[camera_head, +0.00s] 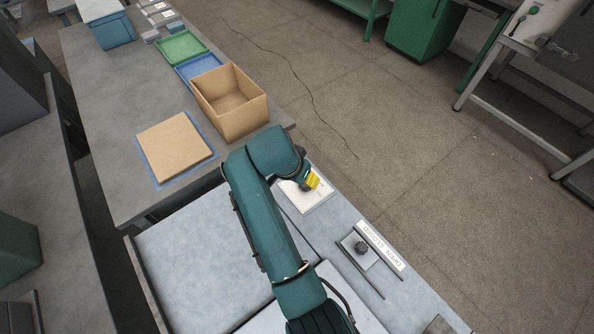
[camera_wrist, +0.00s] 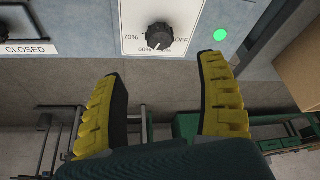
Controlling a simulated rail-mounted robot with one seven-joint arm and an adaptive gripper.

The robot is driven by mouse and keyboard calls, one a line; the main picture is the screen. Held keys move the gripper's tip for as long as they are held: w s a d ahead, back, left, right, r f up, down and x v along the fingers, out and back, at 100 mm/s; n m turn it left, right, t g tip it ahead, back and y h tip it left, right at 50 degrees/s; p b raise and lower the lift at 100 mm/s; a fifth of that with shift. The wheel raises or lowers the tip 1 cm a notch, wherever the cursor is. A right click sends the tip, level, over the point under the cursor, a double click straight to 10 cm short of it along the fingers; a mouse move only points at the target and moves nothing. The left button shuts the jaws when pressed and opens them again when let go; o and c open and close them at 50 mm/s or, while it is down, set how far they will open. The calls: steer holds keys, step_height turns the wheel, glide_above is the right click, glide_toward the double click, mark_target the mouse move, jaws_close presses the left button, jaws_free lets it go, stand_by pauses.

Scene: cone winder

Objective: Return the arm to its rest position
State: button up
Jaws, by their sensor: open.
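My green arm (camera_head: 268,215) reaches up the picture over the pale work surface in the head view. My gripper (camera_head: 313,180) is at its far end, partly hidden by the arm, over a white plate. In the wrist view my gripper (camera_wrist: 165,68) shows two yellow ribbed fingers spread apart, with nothing between them. Beyond the fingertips is a black dial knob (camera_wrist: 159,36) on a white plate with percent marks. The fingers look apart from the knob.
A slider panel (camera_head: 360,250) with rods and a knob lies right of the arm, beside a label strip (camera_head: 381,245). A cardboard box (camera_head: 231,102), brown board (camera_head: 174,147) and green tray (camera_head: 181,48) are on the grey table. A green light (camera_wrist: 221,35) shows near the dial.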

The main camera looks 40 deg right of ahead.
steer(key=w+a+r+n+t+y, duration=0.1)
steer(key=w+a+r+n+t, duration=0.2)
steer(key=a+r+t, duration=0.35)
steer(key=w+a+r+n+t, duration=0.3)
steer(key=a+r+t, duration=0.1)
steer(key=a+r, duration=0.45)
steer(key=s+a+r+n+t+y, duration=0.1)
steer(key=s+a+r+n+t, duration=0.2)
steer(key=r, duration=0.5)
steer(key=s+r+n+t+y, duration=0.1)
steer(key=s+r+n+t, duration=0.1)
steer(key=s+r+t, duration=0.45)
steer(key=s+a+r+n+t+y, duration=0.1)
steer(key=s+a+r+n, duration=0.1)
steer(key=r, duration=0.8)
step_height(320, 180, up, 35)
steer(key=n+p, duration=0.1)
steer(key=p, duration=3.4)
steer(key=shift+r, duration=0.1)
